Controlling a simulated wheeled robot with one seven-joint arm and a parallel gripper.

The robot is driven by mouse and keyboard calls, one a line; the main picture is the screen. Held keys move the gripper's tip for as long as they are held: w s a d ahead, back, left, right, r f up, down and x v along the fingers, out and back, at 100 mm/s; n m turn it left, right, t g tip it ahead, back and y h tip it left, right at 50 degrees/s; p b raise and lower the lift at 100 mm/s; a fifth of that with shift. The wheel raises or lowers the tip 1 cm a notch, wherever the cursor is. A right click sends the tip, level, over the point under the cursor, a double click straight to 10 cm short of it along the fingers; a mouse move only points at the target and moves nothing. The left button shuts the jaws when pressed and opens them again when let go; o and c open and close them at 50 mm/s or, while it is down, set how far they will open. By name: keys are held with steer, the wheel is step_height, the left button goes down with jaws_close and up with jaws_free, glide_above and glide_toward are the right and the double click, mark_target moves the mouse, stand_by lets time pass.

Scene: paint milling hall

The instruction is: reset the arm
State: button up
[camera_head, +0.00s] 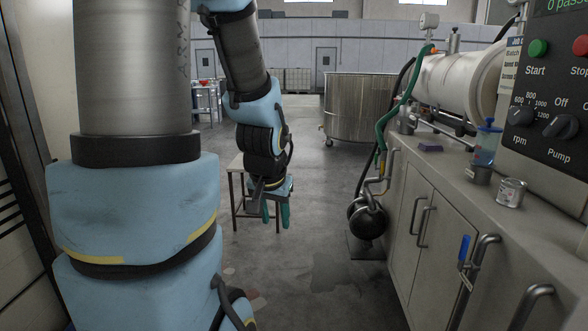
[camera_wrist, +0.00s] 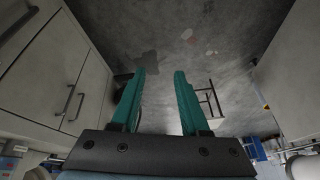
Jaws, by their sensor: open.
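My gripper (camera_head: 275,213) hangs at the end of my arm near the middle of the head view, fingers pointing down, in front of a small table. Its two green fingers also show in the wrist view (camera_wrist: 160,100). They are apart with nothing between them, and bare grey floor lies beyond them. My arm links are light blue and grey and fill the left of the head view.
A cabinet counter (camera_head: 440,170) runs along the right, with a control panel (camera_head: 555,90), a milling cylinder (camera_head: 455,82), a tin (camera_head: 510,193) and a blue-capped bottle (camera_head: 486,145). A black pump (camera_head: 368,221) stands on the floor. A steel vat (camera_head: 362,107) stands behind. The middle floor is clear.

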steer(key=s+a+f+n+g, duration=0.2)
steer(key=s+a+g, duration=0.1)
steer(key=s, duration=0.3)
step_height(320, 180, up, 12)
steer(key=p, duration=1.2)
steer(key=shift+s+d+r, duration=0.2)
steer(key=shift+s, duration=0.05)
stand_by(0.4)
